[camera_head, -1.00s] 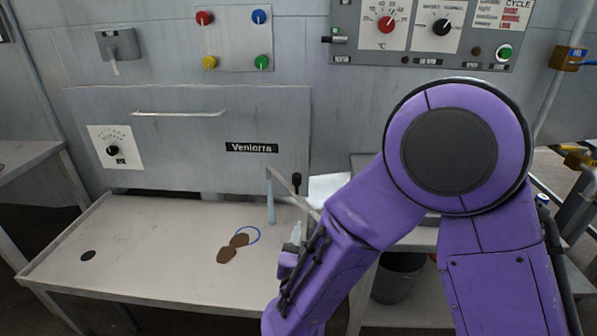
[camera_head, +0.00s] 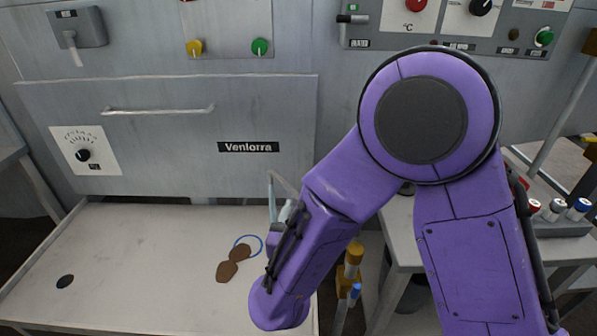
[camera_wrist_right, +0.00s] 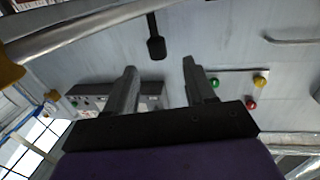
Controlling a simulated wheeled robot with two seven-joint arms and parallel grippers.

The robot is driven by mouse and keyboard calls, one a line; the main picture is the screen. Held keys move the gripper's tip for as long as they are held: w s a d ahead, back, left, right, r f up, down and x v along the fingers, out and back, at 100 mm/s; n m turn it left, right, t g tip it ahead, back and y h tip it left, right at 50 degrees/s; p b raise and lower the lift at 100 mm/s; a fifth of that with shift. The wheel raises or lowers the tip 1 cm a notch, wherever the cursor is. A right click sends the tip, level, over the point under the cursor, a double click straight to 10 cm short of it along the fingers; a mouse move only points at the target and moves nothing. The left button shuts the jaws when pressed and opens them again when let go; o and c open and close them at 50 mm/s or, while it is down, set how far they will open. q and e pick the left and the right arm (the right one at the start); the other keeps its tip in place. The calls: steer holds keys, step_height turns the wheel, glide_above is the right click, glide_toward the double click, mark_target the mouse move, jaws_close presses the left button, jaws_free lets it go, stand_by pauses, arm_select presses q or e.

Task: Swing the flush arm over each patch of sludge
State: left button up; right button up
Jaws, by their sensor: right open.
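Two brown sludge patches, an upper one (camera_head: 240,252) and a lower one (camera_head: 227,272), touch each other on the pale tray (camera_head: 150,235). A blue ring (camera_head: 247,238) lies around part of the upper patch. The thin grey flush arm (camera_head: 284,182), with a pale blue hanging tube (camera_head: 272,205), stands right of the patches, partly hidden by my purple right arm. In the right wrist view, a black knob on a stem (camera_wrist_right: 156,47) is just beyond the gap of my right gripper (camera_wrist_right: 160,65). That gripper is open and empty. My left gripper is in neither view.
The grey machine front with a long handle (camera_head: 160,111) rises behind. A side table (camera_head: 408,235) and yellow and blue fittings (camera_head: 353,262) are at the right.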

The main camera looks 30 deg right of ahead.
steer(key=x, duration=1)
steer(key=shift+d+r, duration=0.2)
steer(key=shift+d, duration=0.05)
steer(key=shift+c, duration=0.3)
